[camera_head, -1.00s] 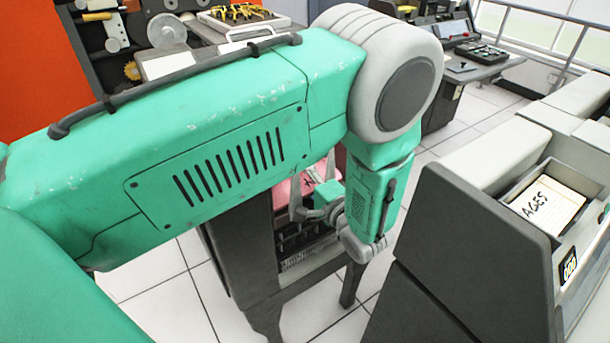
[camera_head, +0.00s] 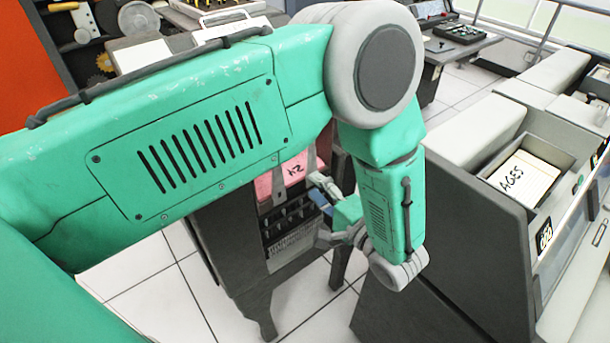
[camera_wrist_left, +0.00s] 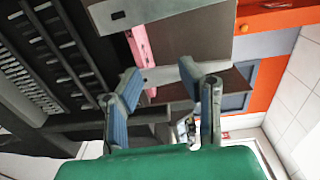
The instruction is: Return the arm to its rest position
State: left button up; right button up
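My left arm, teal with a grey elbow, crosses the head view from the left and bends down at the elbow. My left gripper (camera_head: 322,190) shows small beyond the forearm, in front of the dark machine (camera_head: 238,235) with the pink card (camera_head: 292,172). In the left wrist view the two blue-padded fingers (camera_wrist_left: 160,88) stand apart with nothing between them. The pink card also shows in that view (camera_wrist_left: 141,52), past the fingertips. The upper arm hides part of the machine. My right gripper is not in view.
A grey cabinet (camera_head: 460,225) with a slot holding cards marked "AGES" (camera_head: 525,178) stands close on the right of the forearm. A desk with controls (camera_head: 450,45) is behind. White tiled floor (camera_head: 150,290) shows lower left.

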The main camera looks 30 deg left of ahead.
pick_arm(q)
jog(key=shift+s+d, duration=0.15)
jog(key=shift+d, duration=0.2)
jog(key=shift+a, duration=0.1)
jog(key=s+a+f+m+g+h, duration=0.1)
jog(key=s+a+f+g+h, duration=0.2)
jog(key=s+f+g, duration=0.4)
jog(key=s+a+f+g+h, duration=0.2)
jog(key=s+a+f, duration=0.3)
jog(key=s, duration=0.4)
jog(key=s+d+f+n+g+h, duration=0.2)
jog(key=s+d+f+h, duration=0.1)
jog(key=s+h, duration=0.3)
jog(key=s+d+f+n+g+h, duration=0.1)
jog(key=s+d+f+h, duration=0.3)
jog(key=s, duration=0.3)
jog(key=w+a+r+n+t+h, duration=0.1)
jog(key=w+a+n+t, duration=0.1)
jog(key=a+t, duration=0.3)
jog(key=shift+w+a+r+t, duration=0.3)
jog(key=shift+w+a+t, duration=0.15)
jog(key=shift+w, duration=0.3)
